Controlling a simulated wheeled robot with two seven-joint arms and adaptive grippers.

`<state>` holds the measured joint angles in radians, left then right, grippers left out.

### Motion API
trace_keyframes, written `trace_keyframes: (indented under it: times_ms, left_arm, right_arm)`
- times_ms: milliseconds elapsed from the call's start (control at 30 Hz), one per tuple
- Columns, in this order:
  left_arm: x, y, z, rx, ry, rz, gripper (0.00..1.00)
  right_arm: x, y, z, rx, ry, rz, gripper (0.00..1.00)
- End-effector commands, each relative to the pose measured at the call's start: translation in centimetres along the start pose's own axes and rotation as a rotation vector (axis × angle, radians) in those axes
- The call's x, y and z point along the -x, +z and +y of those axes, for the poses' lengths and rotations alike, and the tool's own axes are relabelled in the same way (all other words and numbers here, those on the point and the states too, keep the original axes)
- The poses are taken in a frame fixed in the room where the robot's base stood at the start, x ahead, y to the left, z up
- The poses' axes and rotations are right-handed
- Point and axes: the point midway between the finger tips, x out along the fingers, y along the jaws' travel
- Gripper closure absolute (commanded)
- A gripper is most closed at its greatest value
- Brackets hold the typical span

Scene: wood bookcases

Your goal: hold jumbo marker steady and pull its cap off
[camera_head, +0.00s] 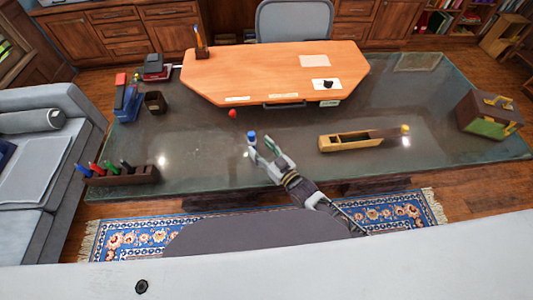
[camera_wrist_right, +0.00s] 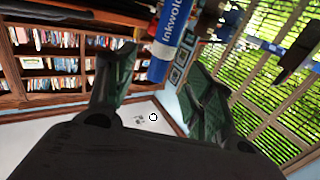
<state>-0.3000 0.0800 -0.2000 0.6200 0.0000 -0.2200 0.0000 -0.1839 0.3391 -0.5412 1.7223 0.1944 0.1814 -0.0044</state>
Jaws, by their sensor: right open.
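The jumbo marker shows as a blue cap (camera_head: 252,135) at the tip of my right gripper (camera_head: 262,146), over the glass tabletop. In the right wrist view the blue marker body (camera_wrist_right: 171,38), with white lettering, reaches in from the top. Its lower end lies between the two dark green fingers of my right gripper (camera_wrist_right: 160,60). The fingers are spread, with visible gaps on both sides of the marker. I cannot tell what supports the marker. My left gripper is not in view.
A dark wooden holder (camera_head: 122,177) with several coloured markers stands at the left of the glass desk (camera_head: 200,150). A red ball (camera_head: 232,113) lies behind the gripper. A wooden hand plane (camera_head: 345,143) lies to the right, and a green-and-wood box (camera_head: 488,116) stands at the far right.

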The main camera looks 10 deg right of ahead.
Motion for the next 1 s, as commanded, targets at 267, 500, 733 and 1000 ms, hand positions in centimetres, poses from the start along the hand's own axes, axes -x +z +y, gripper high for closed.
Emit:
trace_keyframes:
  times_ms: [267, 500, 733, 1000]
  left_arm:
    - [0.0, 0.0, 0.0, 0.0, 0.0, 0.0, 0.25]
    - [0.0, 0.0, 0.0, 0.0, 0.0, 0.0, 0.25]
    - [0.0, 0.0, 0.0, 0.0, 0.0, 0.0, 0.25]
    - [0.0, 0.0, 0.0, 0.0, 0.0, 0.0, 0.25]
  right_arm:
    - [-2.8, -0.1, 0.0, -0.001, 0.0, 0.003, 0.47]
    - [-4.9, -0.1, 0.0, -0.001, 0.0, 0.002, 0.47]
    - [-6.2, 0.0, -0.1, 0.0, -0.001, 0.001, 0.47]
    - [-6.4, -0.1, -0.1, -0.001, -0.001, 0.001, 0.47]
